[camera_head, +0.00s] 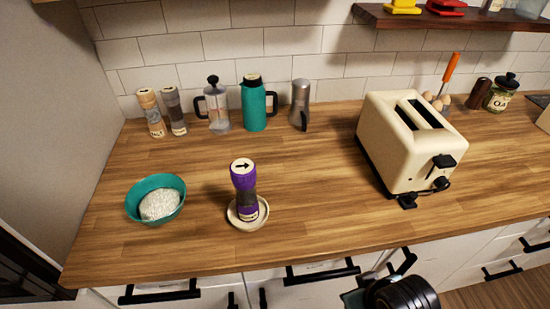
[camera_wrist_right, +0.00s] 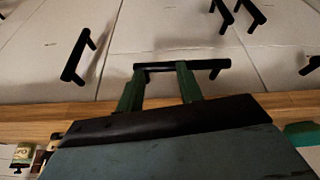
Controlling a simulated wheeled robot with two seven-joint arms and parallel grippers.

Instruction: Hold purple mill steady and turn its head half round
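The purple mill (camera_head: 244,184) stands upright on a small pale dish (camera_head: 234,220) near the front of the wooden counter. Its pale top carries a black arrow pointing right in the head view. Its lower body is dark and see-through, with a purple band at the base. My right gripper (camera_head: 398,262) is low at the front edge of the counter, right of the mill and well apart from it. The right wrist view shows its two green fingers (camera_wrist_right: 160,92) apart with nothing between them. My left gripper is out of view, and nothing touches the mill.
A teal bowl (camera_head: 132,205) with a white lump stands left of the mill. A cream toaster (camera_head: 405,140) stands right. Two other mills (camera_head: 152,112), a press (camera_head: 217,108), a teal jug (camera_head: 254,108) and a metal pot (camera_head: 300,102) line the back. Drawer handles (camera_head: 322,271) project below the counter.

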